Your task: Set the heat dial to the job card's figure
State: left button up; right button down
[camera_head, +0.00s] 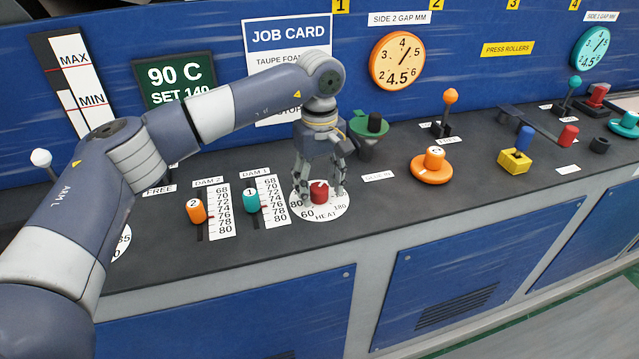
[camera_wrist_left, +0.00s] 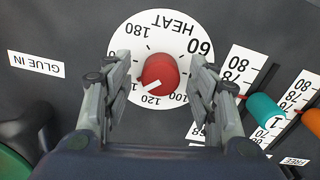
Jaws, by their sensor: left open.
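The heat dial has a red knob (camera_head: 319,195) on a round white scale plate (camera_head: 334,209), on the dark console top. In the left wrist view the knob (camera_wrist_left: 158,73) has a white pointer mark aimed at the lower left, between the 120 and a partly hidden figure beside it. My left gripper (camera_head: 322,187) is over the dial, open, with one finger on each side of the knob; contact cannot be told. The job card (camera_head: 288,36) reads "TAUPE FOAM" in part; my left arm hides most of its lower lines. My right gripper is not in view.
A green display (camera_head: 175,78) reads 90 C, SET 140. Left of the dial are a teal slider (camera_head: 251,201) and an orange slider (camera_head: 196,211). An orange knob (camera_head: 433,160) is to the right.

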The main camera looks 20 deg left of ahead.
aim_at(319, 187)
pick_arm(q)
notch_tip(319, 187, up, 12)
dwell(0.6)
